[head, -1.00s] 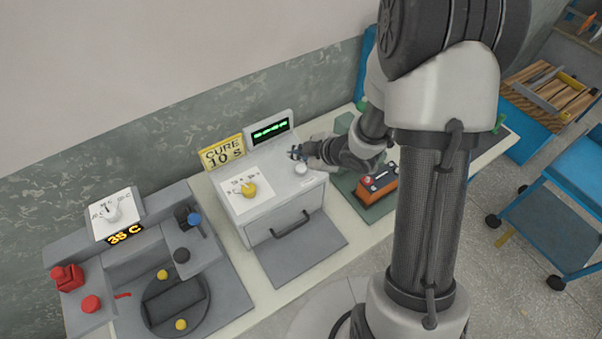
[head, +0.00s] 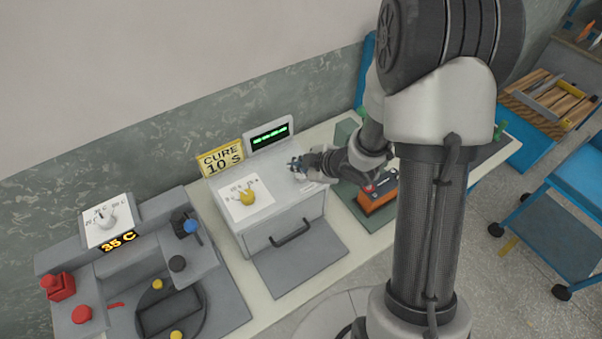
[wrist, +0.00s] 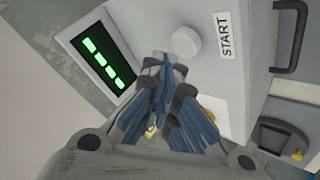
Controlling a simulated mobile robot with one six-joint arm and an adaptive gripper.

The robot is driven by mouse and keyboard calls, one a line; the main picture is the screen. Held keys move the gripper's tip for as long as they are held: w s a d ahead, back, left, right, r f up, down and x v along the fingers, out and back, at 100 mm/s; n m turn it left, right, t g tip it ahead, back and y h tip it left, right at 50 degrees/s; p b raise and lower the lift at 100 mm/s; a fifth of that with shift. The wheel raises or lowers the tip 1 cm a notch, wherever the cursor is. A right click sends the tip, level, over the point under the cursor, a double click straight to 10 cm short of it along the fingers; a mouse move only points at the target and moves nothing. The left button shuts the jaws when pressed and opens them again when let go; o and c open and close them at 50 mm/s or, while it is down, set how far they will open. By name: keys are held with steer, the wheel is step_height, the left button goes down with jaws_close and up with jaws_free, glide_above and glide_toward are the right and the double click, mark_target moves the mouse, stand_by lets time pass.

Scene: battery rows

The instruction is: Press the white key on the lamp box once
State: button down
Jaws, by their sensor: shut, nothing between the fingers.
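The lamp box (head: 285,212) is a light grey box on the bench, with a green-lit display (head: 269,136) at its back and a yellow dial (head: 247,197) on its top left. The white round key (wrist: 186,41) shows in the wrist view, beside a START label (wrist: 226,36). My gripper (head: 296,165) is over the right part of the box top, and mostly covers the key in the head view. In the wrist view my gripper (wrist: 163,65) has its fingers together and empty, with the tips just short of the key in the picture. I cannot tell whether they touch it.
A yellow CURE 10 S sign (head: 220,158) stands behind the box. A grey station with a 35 C readout (head: 119,242) and red buttons is to the left. An orange and dark device (head: 377,196) sits close right of my gripper.

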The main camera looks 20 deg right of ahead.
mark_target(299, 176)
stand_by(0.7)
steer(key=shift+f+b, duration=0.4)
steer(key=shift+f, duration=0.05)
steer(key=shift+f+b, duration=0.5)
stand_by(0.5)
steer(key=shift+r, duration=0.1)
steer(key=shift+r+p, duration=0.85)
steer(key=shift+r, duration=0.1)
step_height(299, 176, up, 5)
steer(key=p, duration=0.4)
stand_by(0.3)
